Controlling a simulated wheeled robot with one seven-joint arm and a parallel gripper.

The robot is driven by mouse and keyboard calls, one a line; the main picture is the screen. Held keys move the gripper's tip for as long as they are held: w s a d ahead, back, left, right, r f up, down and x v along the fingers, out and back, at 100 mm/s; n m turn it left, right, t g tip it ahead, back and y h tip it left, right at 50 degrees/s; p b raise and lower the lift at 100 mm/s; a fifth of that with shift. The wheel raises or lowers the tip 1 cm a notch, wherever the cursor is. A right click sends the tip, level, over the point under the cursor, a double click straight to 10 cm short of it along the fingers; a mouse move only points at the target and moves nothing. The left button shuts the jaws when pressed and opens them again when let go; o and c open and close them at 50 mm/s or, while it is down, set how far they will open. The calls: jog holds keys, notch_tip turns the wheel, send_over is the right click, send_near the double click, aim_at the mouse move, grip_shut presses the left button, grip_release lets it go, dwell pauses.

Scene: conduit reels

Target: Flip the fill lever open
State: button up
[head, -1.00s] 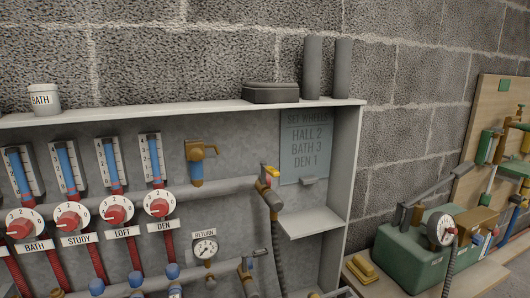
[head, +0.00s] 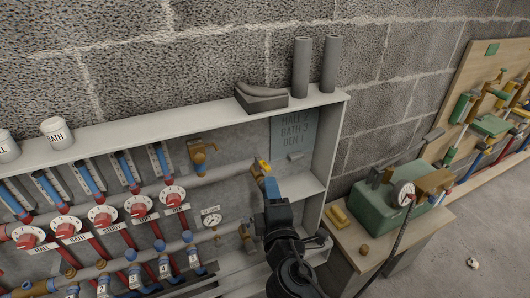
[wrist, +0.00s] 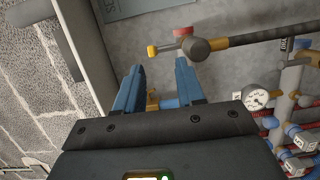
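A valve lever with a yellow end (head: 262,166) sits at the right end of the upper grey pipe; no fill label is legible on it. In the wrist view its yellow tip (wrist: 152,50) points left beside a round grey valve body (wrist: 194,47) with a red part above. My gripper (head: 268,184) is just below and in front of that valve in the head view, partly covering it. In the wrist view my two blue fingers (wrist: 158,80) are spread apart, with nothing held. A brass fitting (wrist: 152,101) shows between them, farther off.
The cabinet (head: 200,112) has a side wall at right and an inner shelf close to my arm. Red dials (head: 173,195) and a return gauge (head: 211,218) are at left. A green pump box (head: 385,210) stands on a bench at right.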

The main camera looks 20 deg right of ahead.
aim_at(266, 172)
jog(key=shift+w+d+r, duration=0.15)
jog(key=shift+w+r, duration=0.4)
jog(key=shift+w, duration=0.15)
jog(key=shift+p+x, duration=0.45)
jog(key=shift+x, duration=3.15)
jog(key=shift+c, duration=0.4)
jog(key=shift+s, duration=0.1)
grip_shut()
jog(key=shift+f, duration=0.1)
